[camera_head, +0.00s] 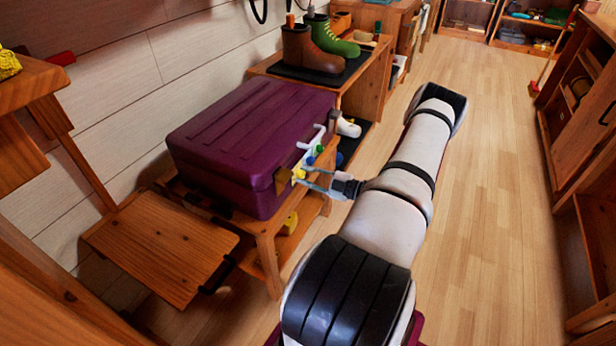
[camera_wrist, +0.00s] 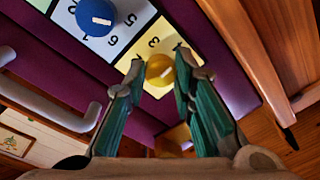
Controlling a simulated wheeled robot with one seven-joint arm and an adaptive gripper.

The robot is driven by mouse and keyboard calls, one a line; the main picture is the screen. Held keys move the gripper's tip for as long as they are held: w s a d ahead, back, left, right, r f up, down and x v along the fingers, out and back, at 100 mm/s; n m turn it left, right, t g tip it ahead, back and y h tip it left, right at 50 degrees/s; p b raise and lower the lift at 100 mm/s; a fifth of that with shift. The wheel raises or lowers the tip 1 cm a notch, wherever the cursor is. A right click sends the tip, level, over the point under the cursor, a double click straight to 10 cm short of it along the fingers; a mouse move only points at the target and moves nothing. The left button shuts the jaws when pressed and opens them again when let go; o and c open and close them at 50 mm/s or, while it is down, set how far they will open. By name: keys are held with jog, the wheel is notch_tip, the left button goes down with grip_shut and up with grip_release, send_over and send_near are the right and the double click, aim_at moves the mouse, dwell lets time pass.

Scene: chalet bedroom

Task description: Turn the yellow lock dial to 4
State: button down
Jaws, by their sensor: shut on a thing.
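The yellow lock dial (camera_wrist: 160,70) sits on a pale yellow plate (camera_wrist: 149,44) on the side of a purple suitcase (camera_head: 245,140). The figures 3 and 4 show on the plate above the dial, tilted; the other figures are hidden by my fingers. My gripper (camera_wrist: 160,80) has its two fingertips on either side of the yellow dial, shut on it. In the head view my gripper (camera_head: 307,178) reaches the near end of the suitcase's front, and the yellow dial (camera_head: 299,173) shows there. Which figure the dial points to I cannot tell.
A blue dial (camera_wrist: 96,16) on a white plate is beside the yellow one. A grey handle (camera_wrist: 50,105) sticks out of the suitcase. The suitcase rests on a wooden bench (camera_head: 266,232). The floor (camera_head: 480,200) to the right is clear.

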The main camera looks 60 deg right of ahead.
jog(key=shift+f, duration=0.1)
dwell(0.3)
jog(key=c, duration=1.3)
grip_release()
jog(key=shift+c, duration=0.2)
jog(key=s+d, duration=0.1)
jog(key=s, duration=1.1)
jog(key=shift+d, duration=0.4)
